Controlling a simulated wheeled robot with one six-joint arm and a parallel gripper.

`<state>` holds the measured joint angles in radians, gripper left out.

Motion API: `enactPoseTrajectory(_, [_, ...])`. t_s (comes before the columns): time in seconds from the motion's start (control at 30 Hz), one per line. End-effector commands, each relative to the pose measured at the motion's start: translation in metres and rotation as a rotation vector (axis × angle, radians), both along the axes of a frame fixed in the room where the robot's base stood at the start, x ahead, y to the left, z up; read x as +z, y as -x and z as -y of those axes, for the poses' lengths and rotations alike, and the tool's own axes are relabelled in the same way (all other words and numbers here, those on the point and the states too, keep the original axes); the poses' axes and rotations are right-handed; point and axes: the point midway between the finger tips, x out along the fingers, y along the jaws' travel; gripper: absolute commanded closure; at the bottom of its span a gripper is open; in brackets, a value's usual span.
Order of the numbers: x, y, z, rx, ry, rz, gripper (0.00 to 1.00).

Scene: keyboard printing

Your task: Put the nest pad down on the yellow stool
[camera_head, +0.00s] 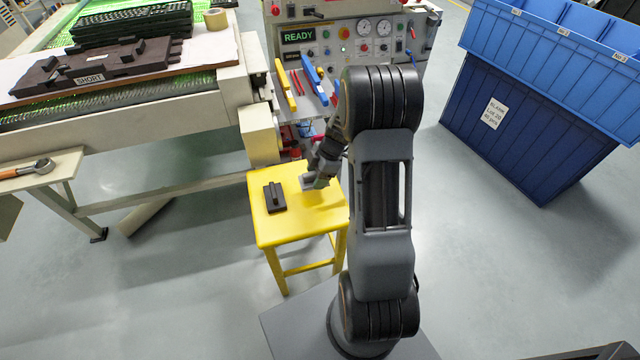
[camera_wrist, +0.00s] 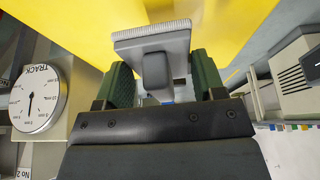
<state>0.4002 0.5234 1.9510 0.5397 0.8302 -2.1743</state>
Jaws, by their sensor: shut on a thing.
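My gripper (camera_wrist: 166,88) is shut on a grey piece with a raised grip and a pale ribbed edge, which fits the nest pad (camera_wrist: 155,44). The green-padded fingers stand on both sides of its grip. In the head view the gripper (camera_head: 318,180) is over the right rear part of the yellow stool (camera_head: 276,232), and the pad shows only as a small grey patch (camera_head: 306,183). The yellow stool top also fills the upper wrist view (camera_wrist: 60,25). I cannot tell whether the pad touches the stool.
A black block with a raised grip (camera_head: 274,197) lies on the stool's left half. The control panel (camera_head: 345,45) stands behind the stool. A bench frame (camera_head: 120,115) is to the left, and blue bins (camera_head: 530,120) to the right. The stool's front part is clear.

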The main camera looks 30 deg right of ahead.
Motion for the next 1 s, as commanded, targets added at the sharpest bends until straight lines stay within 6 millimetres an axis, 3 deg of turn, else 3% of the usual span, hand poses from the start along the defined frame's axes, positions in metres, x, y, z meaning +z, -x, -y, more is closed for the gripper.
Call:
enactPoseTrajectory(0.27, [-0.011, -0.001, 0.009, -0.003, 0.0, -0.001, 0.56])
enactPoseTrajectory(0.53, [-0.044, -0.001, 0.013, -0.001, 0.001, -0.001, 0.56])
enactPoseTrajectory(0.97, [-0.049, -0.002, 0.013, -0.001, 0.001, 0.0, 0.56])
enactPoseTrajectory(1.0, [-0.049, -0.002, 0.013, -0.001, 0.001, 0.0, 0.36])
